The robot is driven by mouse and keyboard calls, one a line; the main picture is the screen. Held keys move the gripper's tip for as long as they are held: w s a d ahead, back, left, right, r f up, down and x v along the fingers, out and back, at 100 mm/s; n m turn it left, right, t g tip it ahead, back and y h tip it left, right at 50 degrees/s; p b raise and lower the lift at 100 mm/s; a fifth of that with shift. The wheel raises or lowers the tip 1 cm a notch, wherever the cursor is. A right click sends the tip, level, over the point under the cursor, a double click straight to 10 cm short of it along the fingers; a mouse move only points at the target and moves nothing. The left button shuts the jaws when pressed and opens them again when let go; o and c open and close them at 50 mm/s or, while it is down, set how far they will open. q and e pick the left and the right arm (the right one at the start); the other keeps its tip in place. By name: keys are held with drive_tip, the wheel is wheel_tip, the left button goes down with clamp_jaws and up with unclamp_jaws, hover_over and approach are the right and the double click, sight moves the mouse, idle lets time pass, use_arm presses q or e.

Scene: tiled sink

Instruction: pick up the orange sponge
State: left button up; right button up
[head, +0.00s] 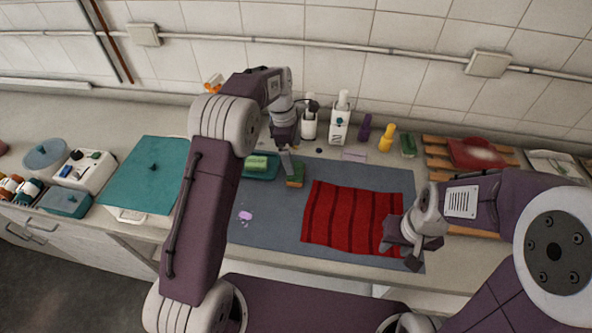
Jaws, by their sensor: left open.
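The orange sponge (295,181) looks like the small block with a green top and an orange-brown side, lying on the grey mat beside a teal dish. My right gripper (398,257) hangs low over the right front of the red striped cloth, far from the sponge. Its fingers appear spread with nothing between them.
A teal dish (262,174) holding a green block (256,162) stands just left of the sponge. White dispensers (339,124) and a yellow bottle (387,138) stand behind. The red cloth (345,220) lies to the right. The grey mat (270,235) is mostly clear in front.

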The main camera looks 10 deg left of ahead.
sight(296, 171)
use_arm(q)
drive_tip(key=f, duration=0.3)
drive_tip(key=w+f, duration=0.1)
drive_tip(key=shift+w+d+f, duration=0.1)
drive_tip(key=shift+d+f, duration=0.15)
drive_tip(key=shift+f, duration=0.05)
drive_tip(key=f, duration=0.2)
drive_tip(key=s+f+p, duration=0.1)
drive_tip(key=f, duration=0.1)
drive_tip(key=shift+d, duration=0.15)
drive_tip(key=shift+w+f, duration=0.2)
drive_tip(key=shift+f, duration=0.25)
drive_tip(key=shift+s, duration=0.1)
drive_tip(key=c, duration=1.3)
